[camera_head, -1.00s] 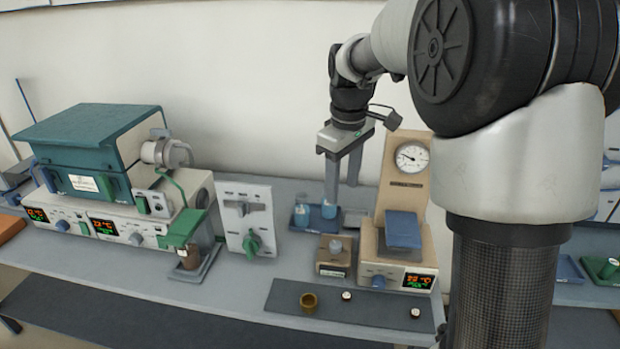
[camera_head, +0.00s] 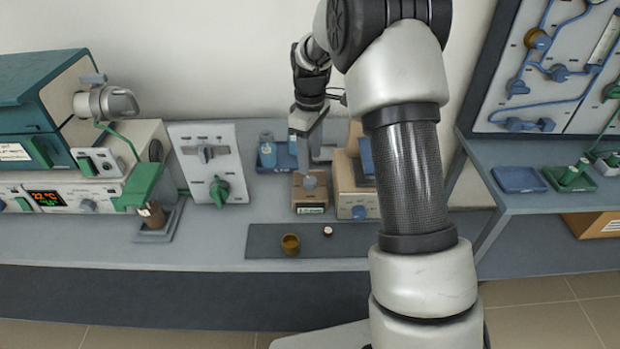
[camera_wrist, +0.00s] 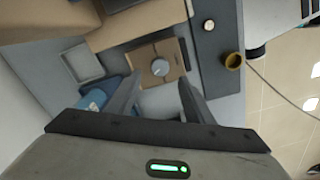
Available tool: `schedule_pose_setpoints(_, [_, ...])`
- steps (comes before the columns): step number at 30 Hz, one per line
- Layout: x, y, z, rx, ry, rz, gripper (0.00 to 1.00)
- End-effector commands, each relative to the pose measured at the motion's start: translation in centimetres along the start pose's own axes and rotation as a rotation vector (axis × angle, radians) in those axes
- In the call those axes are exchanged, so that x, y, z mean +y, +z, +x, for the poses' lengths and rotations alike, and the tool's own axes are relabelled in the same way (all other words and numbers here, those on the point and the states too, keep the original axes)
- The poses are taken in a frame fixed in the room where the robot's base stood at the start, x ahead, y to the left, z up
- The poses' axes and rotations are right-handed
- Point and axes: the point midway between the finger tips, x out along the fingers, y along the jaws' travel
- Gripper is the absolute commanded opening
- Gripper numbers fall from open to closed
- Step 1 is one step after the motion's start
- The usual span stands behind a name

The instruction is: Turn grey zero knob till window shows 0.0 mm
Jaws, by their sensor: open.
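The grey knob (camera_head: 310,182) is a round knob on top of a small brown block (camera_head: 297,194). In the wrist view the knob (camera_wrist: 160,68) shows a pale line across its top, and a dark slot sits in the block beside it. A dark window (camera_head: 311,210) is on the block's front; its reading is too small to make out. My gripper (camera_head: 307,158) points down just above the knob. In the wrist view my gripper (camera_wrist: 159,82) is open, its fingers apart on either side of the knob, apparently not touching it.
A beige instrument (camera_head: 352,200) stands close to the right of the block, partly hidden by my arm. Blue containers (camera_head: 267,152) stand behind it on a tray. A dark mat (camera_head: 275,236) with a brown cup (camera_head: 291,244) lies in front. A panel with a green handle (camera_head: 219,190) stands left.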

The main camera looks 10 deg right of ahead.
Motion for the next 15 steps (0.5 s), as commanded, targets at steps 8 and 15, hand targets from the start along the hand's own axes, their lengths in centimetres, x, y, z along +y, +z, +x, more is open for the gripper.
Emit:
schedule_pose_setpoints(8, [-0.1, 0.0, 5.6, -0.001, -0.003, -0.001, 0.48])
schedule_pose_setpoints(15, [-0.1, 0.0, 7.5, -0.001, -0.002, 0.0, 0.48])
